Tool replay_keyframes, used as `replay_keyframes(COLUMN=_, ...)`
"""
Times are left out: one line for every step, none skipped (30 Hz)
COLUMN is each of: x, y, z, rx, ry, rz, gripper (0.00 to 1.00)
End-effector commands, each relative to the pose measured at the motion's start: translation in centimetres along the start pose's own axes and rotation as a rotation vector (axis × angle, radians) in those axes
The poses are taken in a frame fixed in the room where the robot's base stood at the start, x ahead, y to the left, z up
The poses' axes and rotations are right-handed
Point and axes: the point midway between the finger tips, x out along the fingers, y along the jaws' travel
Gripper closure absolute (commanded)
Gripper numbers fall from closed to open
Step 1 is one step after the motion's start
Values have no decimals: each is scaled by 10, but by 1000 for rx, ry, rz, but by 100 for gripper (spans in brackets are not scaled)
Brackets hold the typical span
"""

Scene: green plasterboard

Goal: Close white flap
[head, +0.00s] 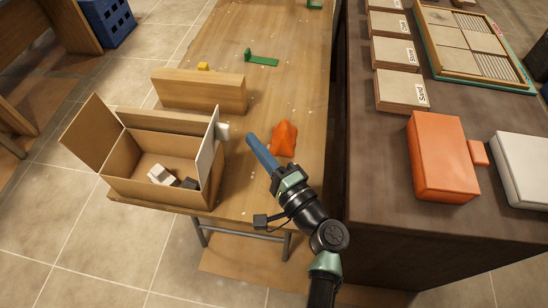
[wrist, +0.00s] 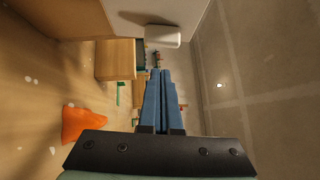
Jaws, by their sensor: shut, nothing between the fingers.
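An open cardboard box (head: 150,160) stands at the left front of the wooden table. Its white flap (head: 208,152) stands roughly upright along the box's right side, with a small white block (head: 222,131) on its outer face. A pale panel, probably the flap, shows at the top of the wrist view (wrist: 180,10), with the white block (wrist: 150,34) below it. My gripper (head: 250,137) is shut and empty, with blue fingers, a little to the right of the flap and apart from it. Its fingers also show in the wrist view (wrist: 161,75).
An orange object (head: 284,138) lies on the table just right of my gripper. A long wooden block (head: 199,91) stands behind the box, with a green bracket (head: 262,60) farther back. A dark counter (head: 370,150) with boxes runs along the right. Small light and dark blocks lie inside the box.

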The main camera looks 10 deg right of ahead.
Motion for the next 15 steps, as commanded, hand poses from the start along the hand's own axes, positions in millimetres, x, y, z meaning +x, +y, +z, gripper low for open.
replay_keyframes(x=5, y=-1, z=8, rx=2, ry=-4, rz=2, gripper=100)
replay_keyframes(x=8, y=-1, z=10, rx=1, ry=-3, rz=2, gripper=100)
replay_keyframes(x=11, y=-1, z=14, rx=0, ry=-4, rz=2, gripper=100)
replay_keyframes(x=13, y=-1, z=16, rx=0, ry=-3, rz=2, gripper=100)
replay_keyframes(x=15, y=-1, z=17, rx=0, ry=-2, rz=2, gripper=100)
replay_keyframes(x=16, y=0, z=19, rx=0, ry=-2, rz=2, gripper=100)
replay_keyframes(x=18, y=0, z=20, rx=0, ry=-1, rz=2, gripper=100)
replay_keyframes(x=18, y=0, z=20, rx=0, ry=-1, rz=2, gripper=100)
replay_keyframes(x=19, y=0, z=21, rx=0, ry=0, rz=1, gripper=100)
replay_keyframes(x=19, y=0, z=21, rx=0, ry=0, rz=1, gripper=100)
replay_keyframes(x=20, y=0, z=22, rx=0, ry=0, rz=1, gripper=100)
replay_keyframes(x=20, y=0, z=22, rx=0, ry=0, rz=1, gripper=100)
replay_keyframes(x=20, y=0, z=22, rx=0, ry=0, rz=1, gripper=100)
replay_keyframes(x=20, y=0, z=22, rx=0, ry=0, rz=1, gripper=100)
replay_keyframes(x=20, y=0, z=22, rx=0, ry=0, rz=1, gripper=100)
